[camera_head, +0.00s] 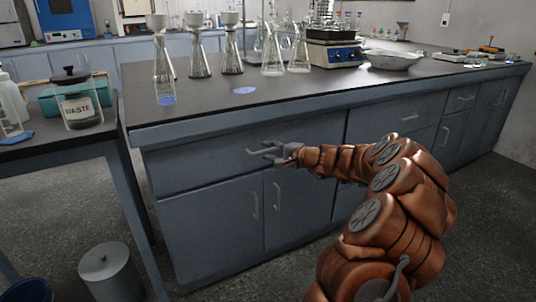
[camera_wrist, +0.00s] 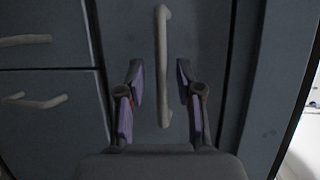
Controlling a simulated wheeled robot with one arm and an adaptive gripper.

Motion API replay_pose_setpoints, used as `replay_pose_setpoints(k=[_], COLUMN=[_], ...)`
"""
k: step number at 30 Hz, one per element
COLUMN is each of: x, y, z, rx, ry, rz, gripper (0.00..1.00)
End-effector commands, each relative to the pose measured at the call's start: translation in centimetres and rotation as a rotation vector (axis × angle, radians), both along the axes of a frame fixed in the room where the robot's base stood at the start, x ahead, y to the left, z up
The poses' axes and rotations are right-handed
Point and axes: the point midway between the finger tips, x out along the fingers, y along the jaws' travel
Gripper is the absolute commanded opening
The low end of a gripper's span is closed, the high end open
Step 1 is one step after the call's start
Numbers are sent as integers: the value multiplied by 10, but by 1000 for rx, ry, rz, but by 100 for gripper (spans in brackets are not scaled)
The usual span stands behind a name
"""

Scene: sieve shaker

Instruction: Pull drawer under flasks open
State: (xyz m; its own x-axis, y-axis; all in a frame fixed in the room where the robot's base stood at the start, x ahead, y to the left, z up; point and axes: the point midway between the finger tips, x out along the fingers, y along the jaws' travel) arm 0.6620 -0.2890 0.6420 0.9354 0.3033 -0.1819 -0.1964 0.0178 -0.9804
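The drawer (camera_head: 200,165) under the flasks is a wide blue-grey front below the counter top, and it looks shut. Its pale bar handle (camera_wrist: 163,50) stands upright in the wrist view and shows partly behind my fingers in the head view. Several glass flasks (camera_head: 200,62), some with funnels, stand on the counter above. My gripper (camera_head: 270,153) is at the drawer front by the handle. In the wrist view my gripper (camera_wrist: 160,85) is open, one finger on each side of the handle. I see no contact with the handle.
Two cupboard doors with handles (camera_head: 255,204) are below the drawer. The counter (camera_head: 300,92) edge runs just above my gripper. A side table (camera_head: 60,148) with a waste jar (camera_head: 77,108) stands left, with a grey bin (camera_head: 110,275) on the floor. The floor before the doors is clear.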

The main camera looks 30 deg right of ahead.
Motion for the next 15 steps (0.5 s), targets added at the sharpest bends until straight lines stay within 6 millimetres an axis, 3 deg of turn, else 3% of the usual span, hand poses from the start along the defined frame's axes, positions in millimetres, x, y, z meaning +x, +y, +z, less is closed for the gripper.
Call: replay_pose_setpoints(k=[12,15], x=[8,8], y=[3,3], z=[0,0], rx=[-1,-1], ry=[-1,-1], rz=[0,0], gripper=[36,25])
